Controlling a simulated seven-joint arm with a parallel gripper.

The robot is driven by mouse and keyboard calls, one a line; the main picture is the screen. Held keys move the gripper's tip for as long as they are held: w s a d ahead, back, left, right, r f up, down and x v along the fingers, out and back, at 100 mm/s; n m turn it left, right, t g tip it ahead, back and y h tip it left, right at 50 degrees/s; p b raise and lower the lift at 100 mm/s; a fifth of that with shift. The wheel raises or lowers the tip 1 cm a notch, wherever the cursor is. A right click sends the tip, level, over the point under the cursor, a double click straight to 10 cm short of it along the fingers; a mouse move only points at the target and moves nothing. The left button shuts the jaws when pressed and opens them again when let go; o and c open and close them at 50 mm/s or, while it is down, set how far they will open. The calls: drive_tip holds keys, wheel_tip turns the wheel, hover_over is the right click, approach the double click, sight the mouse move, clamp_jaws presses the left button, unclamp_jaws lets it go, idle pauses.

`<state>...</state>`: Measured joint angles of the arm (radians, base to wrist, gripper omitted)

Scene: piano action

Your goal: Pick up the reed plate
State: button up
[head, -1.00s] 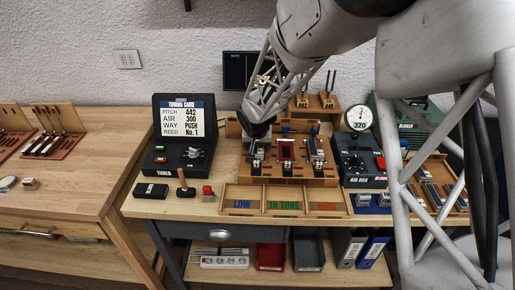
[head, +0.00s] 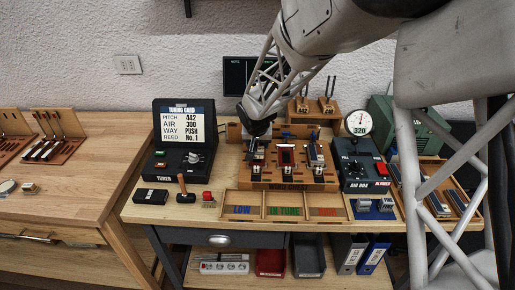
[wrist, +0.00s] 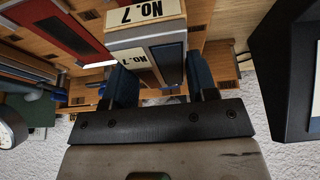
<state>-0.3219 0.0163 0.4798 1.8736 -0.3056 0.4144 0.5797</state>
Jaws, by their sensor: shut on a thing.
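The reed plate (wrist: 168,62), a grey metal piece with a cream "No. 7" label, sits between the two blue finger pads of my gripper (wrist: 161,80) in the wrist view. My gripper is shut on it. In the head view my gripper (head: 257,130) points down over the left place of the wooden work stand (head: 288,187). The plate's lower end and whether it still touches the stand are hard to tell. A second "No. 7" label (wrist: 145,12) on the wood shows just beyond the plate in the wrist view.
The tuning card box (head: 183,150) stands left of the stand, the air box (head: 362,172) with its dial (head: 358,123) right. A sorting tray (head: 284,218) lies in front. A small mallet (head: 185,190) lies at front left. A rack with reed pieces (head: 436,190) is at far right.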

drive_tip(key=s+d+r, duration=0.1)
drive_tip(key=s+d, duration=0.1)
drive_tip(key=s, duration=0.5)
drive_tip(key=s+d, duration=0.2)
drive_tip(key=s, duration=0.6)
drive_tip(key=shift+s+d+r, duration=0.15)
drive_tip(key=shift+d+r, duration=0.1)
drive_tip(key=shift+r, duration=0.1)
drive_tip(key=shift+s, duration=0.15)
drive_tip(key=s+a+f, duration=0.1)
drive_tip(key=s+f, duration=0.1)
drive_tip(key=s, duration=0.7)
drive_tip(key=s+f, duration=0.2)
drive_tip(key=s, duration=0.7)
drive_tip(key=shift+a+f, duration=0.15)
drive_tip(key=shift+a, duration=0.2)
drive_tip(key=shift+w, duration=0.1)
drive_tip(key=shift+w+a+f, duration=0.25)
drive_tip(key=shift+w+a, duration=0.9)
drive_tip(key=shift+w, duration=1.25)
drive_tip(key=shift+w+a+f, duration=0.25)
drive_tip(key=shift+w+a, duration=0.85)
drive_tip(key=shift+w, duration=1.3)
drive_tip(key=shift+w+a+f, duration=0.25)
drive_tip(key=shift+w+a, duration=0.9)
drive_tip(key=shift+w, duration=1.25)
drive_tip(key=shift+f, duration=0.1)
